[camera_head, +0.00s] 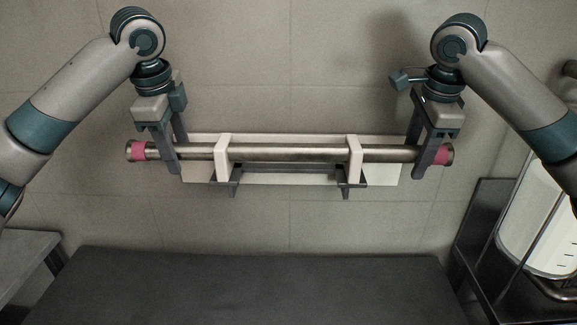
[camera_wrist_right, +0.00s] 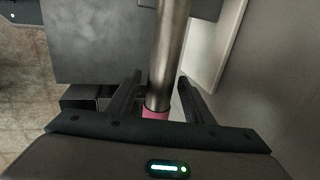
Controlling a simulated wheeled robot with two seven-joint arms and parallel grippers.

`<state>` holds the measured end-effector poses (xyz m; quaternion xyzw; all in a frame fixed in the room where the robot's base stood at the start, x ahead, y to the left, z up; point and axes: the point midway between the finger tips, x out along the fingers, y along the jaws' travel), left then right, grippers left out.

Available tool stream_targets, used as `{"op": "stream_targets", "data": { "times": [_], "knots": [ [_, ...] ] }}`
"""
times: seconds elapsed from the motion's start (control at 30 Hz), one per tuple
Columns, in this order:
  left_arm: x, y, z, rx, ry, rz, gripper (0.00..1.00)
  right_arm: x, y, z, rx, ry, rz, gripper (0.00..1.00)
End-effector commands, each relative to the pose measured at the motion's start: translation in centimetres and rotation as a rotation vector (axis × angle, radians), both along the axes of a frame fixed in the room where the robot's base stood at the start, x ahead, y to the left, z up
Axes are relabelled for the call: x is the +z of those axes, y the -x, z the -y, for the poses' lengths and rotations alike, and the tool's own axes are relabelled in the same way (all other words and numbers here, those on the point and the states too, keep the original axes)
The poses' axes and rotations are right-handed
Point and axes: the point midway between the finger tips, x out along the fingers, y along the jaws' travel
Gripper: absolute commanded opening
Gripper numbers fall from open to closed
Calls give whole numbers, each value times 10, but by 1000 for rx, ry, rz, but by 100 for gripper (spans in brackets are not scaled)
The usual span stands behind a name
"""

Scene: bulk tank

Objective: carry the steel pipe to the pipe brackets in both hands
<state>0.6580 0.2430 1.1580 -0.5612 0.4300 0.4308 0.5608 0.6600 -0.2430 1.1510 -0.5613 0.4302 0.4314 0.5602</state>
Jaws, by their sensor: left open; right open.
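The steel pipe (camera_head: 290,153) lies level across the two white pipe brackets (camera_head: 222,158) and (camera_head: 354,158) on a pale wall board. Pink bands (camera_head: 138,151) mark its ends. My left gripper (camera_head: 170,168) is open around the pipe just inside the left pink band. My right gripper (camera_head: 427,170) is open around the pipe close to the right pink band. In the right wrist view the pipe (camera_wrist_right: 167,60) runs between the two spread fingers of my right gripper (camera_wrist_right: 160,92), with a gap on each side. The exact seating in the brackets is partly hidden.
A dark table top (camera_head: 250,290) lies below the brackets. A grey surface (camera_head: 28,255) is at the lower left. A black frame with a white container (camera_head: 535,230) stands at the right. The tiled wall around the brackets is bare.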

Motion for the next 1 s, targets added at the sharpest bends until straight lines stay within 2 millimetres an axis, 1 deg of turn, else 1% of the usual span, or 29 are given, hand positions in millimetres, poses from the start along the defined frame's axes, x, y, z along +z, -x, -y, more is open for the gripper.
{"op": "stream_targets", "data": {
  "times": [0.17, 0.5, 0.63, 0.8, 1.0],
  "knots": [
    [22, 5, 0, 1, 0, 3, 47, 0, 0, 0, 0, 0, 0, 47],
    [74, 19, 0, 1, 0, 4, 47, 0, 0, 0, 0, 0, 0, 47],
    [90, 24, 0, 2, 1, 3, 47, 0, 0, 0, 0, 0, 0, 47],
    [102, 27, 0, 0, 0, 1, 47, 0, 0, 0, 0, 0, 0, 47],
    [106, 29, 0, 0, 1, -1, 47, 0, 0, 0, 0, 0, 0, 47]
  ]
}}
